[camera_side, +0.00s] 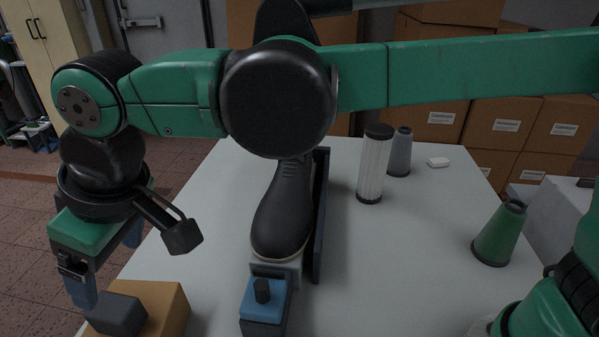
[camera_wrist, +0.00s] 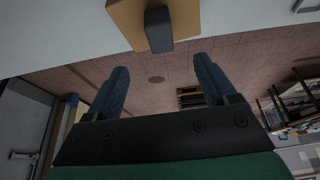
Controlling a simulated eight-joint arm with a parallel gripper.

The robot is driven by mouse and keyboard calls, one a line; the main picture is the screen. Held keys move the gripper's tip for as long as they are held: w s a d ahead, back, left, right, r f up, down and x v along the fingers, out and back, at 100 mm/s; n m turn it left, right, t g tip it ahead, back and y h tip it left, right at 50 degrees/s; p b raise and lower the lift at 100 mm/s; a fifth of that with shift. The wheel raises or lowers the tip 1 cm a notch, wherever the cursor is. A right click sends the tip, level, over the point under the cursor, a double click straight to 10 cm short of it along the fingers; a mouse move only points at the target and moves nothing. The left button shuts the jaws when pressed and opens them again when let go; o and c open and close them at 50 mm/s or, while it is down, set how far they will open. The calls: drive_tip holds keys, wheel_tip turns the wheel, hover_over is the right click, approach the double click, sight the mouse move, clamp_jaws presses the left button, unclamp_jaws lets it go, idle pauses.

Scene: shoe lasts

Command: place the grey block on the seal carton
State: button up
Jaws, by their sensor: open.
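The grey block (camera_side: 118,314) is a small dark box at the lower left of the side view. It appears to rest on the tan carton (camera_side: 168,308), towards its left part. In the wrist view the block (camera_wrist: 158,30) overlaps the carton (camera_wrist: 188,14), with one end at or past the carton's edge. My gripper (camera_side: 108,264) is at the left, above and beside the block. In the wrist view my gripper (camera_wrist: 162,68) has its two blue fingers wide apart with nothing between them. The block lies beyond the fingertips. The carton's lower part is cut off by the side frame.
A black shoe last (camera_side: 282,210) stands on a blue-topped fixture (camera_side: 264,300) beside a dark upright plate (camera_side: 320,215). A white ribbed cylinder (camera_side: 373,168), a grey cone (camera_side: 400,155), a green cone (camera_side: 498,235) and a white piece (camera_side: 438,162) stand further right on the table (camera_side: 400,270).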

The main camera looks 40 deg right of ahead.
drive_tip(key=w+d+r+m+t, duration=0.2)
drive_tip(key=d+m, duration=0.2)
drive_tip(key=d, duration=1.2)
drive_tip(key=s+d+f+m+t+h, duration=0.1)
drive_tip(key=s+d+f+m, duration=0.1)
drive_tip(key=d, duration=0.6)
drive_tip(key=s+d+f+m+t+h, duration=0.1)
drive_tip(key=s+d+f+m+h, duration=0.1)
drive_tip(key=d, duration=0.6)
wheel_tip(320, 180, down, 2)
drive_tip(key=shift+s+d+f+m, duration=0.1)
drive_tip(key=shift+s+d+m, duration=0.35)
drive_tip(key=shift+s, duration=0.65)
